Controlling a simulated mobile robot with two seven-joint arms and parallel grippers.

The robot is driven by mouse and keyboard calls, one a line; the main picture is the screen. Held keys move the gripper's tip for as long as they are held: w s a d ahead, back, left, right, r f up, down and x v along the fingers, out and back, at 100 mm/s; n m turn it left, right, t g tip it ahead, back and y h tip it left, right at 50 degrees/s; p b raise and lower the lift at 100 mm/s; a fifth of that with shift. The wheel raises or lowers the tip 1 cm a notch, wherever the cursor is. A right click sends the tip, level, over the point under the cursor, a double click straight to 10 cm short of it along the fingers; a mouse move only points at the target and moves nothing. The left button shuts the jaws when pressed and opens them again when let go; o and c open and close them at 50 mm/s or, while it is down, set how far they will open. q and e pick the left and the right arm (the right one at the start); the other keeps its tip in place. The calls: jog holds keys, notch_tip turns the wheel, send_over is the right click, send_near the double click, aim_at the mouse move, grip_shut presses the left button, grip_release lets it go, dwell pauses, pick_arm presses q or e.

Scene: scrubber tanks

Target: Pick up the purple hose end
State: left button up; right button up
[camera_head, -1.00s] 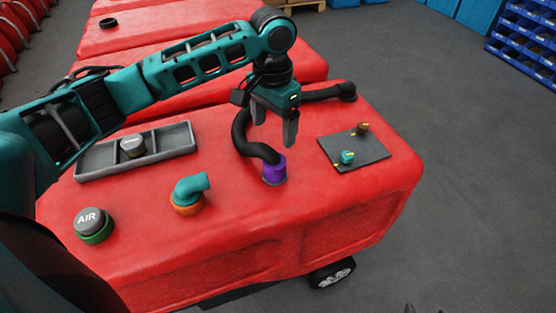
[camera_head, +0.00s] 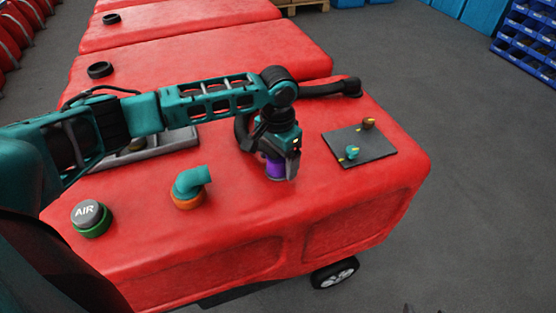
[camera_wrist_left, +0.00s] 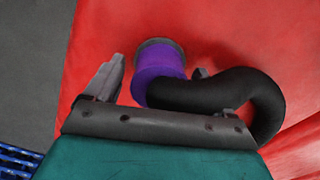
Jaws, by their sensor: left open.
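The purple hose end (camera_head: 275,168) stands on the red tank (camera_head: 330,215) near its front. It joins a curved black hose (camera_head: 243,133) that runs to the back right. My left gripper (camera_head: 280,172) is lowered around the hose end, its jaws open. In the left wrist view the purple end (camera_wrist_left: 158,72) lies between the gripper's fingers (camera_wrist_left: 155,85), nearer the left finger. The black hose (camera_wrist_left: 240,90) curves right and covers most of the right finger. My right gripper is not in view.
A teal elbow (camera_head: 192,182) on an orange ring stands to the left. A dark plate (camera_head: 375,150) with small teal and brown fittings lies to the right.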

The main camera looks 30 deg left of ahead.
aim_at(278, 155)
pick_arm(q)
jog(key=c, duration=1.2)
notch_tip(278, 155, up, 23)
jog(key=p, duration=0.7)
jog(key=shift+p, duration=0.35)
